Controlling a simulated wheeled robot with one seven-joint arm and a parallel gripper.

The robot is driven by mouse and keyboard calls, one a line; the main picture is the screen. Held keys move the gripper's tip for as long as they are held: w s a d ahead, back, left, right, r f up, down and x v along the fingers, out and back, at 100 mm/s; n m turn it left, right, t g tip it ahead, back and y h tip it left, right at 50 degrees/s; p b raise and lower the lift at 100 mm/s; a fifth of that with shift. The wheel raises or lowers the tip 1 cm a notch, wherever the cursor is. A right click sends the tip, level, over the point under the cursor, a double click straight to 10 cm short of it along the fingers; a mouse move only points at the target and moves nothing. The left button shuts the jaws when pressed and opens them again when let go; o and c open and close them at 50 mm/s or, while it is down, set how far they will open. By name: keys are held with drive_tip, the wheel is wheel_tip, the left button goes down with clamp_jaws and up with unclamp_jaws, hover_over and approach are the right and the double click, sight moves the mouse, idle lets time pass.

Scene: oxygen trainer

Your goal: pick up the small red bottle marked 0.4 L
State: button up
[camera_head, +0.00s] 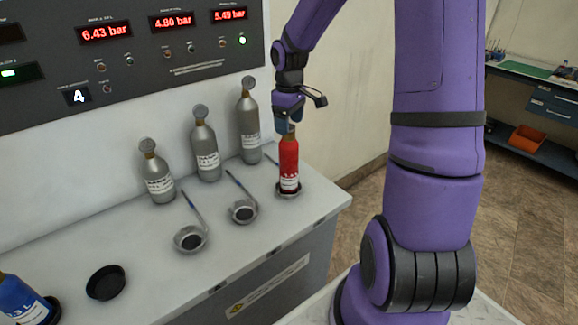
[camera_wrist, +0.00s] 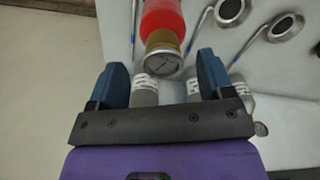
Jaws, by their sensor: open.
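The small red bottle (camera_head: 289,165) stands upright in a round dark holder near the right end of the bench; its white label is too small to read clearly. My gripper (camera_head: 286,125) is directly above it, pointing down at its neck. In the wrist view the red bottle (camera_wrist: 162,18) shows at the top, with its brass neck and round gauge (camera_wrist: 163,62) between the two blue fingers of my gripper (camera_wrist: 168,75). The fingers are apart, with visible gaps on both sides of the gauge. The bottle's far end is out of the wrist view.
Grey bottles (camera_head: 205,150) stand along the wall, left of the red one. Two empty ring holders (camera_head: 190,238) (camera_head: 242,211) lie in front of them. A blue bottle (camera_head: 20,298) and a black round holder (camera_head: 106,282) are at front left. A panel (camera_head: 130,60) with red displays hangs above.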

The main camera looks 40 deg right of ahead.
sight(288, 146)
drive_tip(key=shift+a+f, duration=0.15)
drive_tip(key=shift+f, duration=1.75)
drive_tip(key=shift+s, duration=0.1)
clamp_jaws()
